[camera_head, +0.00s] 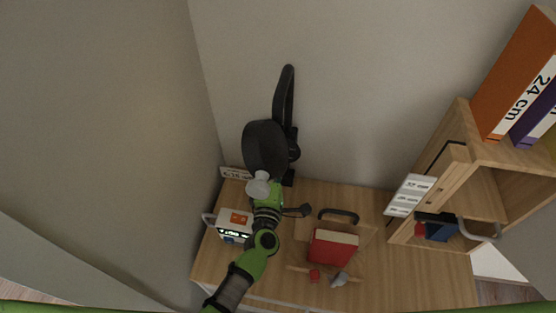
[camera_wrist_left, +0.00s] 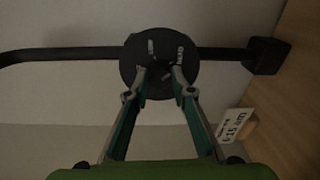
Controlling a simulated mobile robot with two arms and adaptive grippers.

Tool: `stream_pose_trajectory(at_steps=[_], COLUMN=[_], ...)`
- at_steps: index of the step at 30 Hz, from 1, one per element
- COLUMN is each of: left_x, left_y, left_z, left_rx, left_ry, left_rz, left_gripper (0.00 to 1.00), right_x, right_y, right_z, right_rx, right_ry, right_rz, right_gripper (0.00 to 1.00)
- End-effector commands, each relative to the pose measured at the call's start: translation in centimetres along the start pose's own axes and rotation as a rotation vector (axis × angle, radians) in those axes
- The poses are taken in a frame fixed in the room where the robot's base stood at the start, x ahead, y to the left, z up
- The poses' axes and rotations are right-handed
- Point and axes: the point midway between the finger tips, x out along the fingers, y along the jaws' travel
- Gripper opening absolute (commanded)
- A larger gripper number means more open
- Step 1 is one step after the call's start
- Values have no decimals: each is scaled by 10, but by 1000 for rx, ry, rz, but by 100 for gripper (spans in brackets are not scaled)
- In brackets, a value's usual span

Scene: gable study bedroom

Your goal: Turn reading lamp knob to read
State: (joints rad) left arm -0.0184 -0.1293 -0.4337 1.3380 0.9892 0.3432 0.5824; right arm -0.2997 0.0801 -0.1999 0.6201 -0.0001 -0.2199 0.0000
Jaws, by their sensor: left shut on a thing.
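The black reading lamp (camera_head: 265,147) stands at the back of the desk, its curved arm rising against the wall. In the left wrist view its round black dial (camera_wrist_left: 129,60) faces me, with pale marks and a small label that seems to say READ on the right side. My left gripper (camera_wrist_left: 160,76) has both fingertips at the dial's centre, shut on the small dark knob there. The fingers hide most of the knob, so its exact angle is hard to tell. In the head view my left gripper (camera_head: 267,190) is just below the lamp head. My right gripper is out of view.
A white device (camera_head: 232,217) with a handle and a lit front is left of my arm on the desk (camera_head: 375,275). A red book (camera_head: 332,252) in a holder is to the right. A wooden shelf unit (camera_head: 463,130) with binders stands further right. A small sign (camera_wrist_left: 233,123) is near the lamp.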

Motion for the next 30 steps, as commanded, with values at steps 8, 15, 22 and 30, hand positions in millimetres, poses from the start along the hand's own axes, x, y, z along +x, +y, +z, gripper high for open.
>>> stream_pose_trajectory(at_steps=[8, 15, 22, 30], left_x=[0, 0, -7, -56], left_y=[0, 0, -1, -2], left_z=[0, 0, 0, 0], left_rx=[2, 1, 0, 0], left_ry=[-1, 0, 0, 0], left_rz=[1, 0, -1, -4], left_gripper=[35, 39, 39, 39], right_x=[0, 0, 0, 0], right_y=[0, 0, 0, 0], right_z=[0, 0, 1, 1], right_rx=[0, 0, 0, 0], right_ry=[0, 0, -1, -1], right_rz=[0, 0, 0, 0], right_gripper=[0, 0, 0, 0])
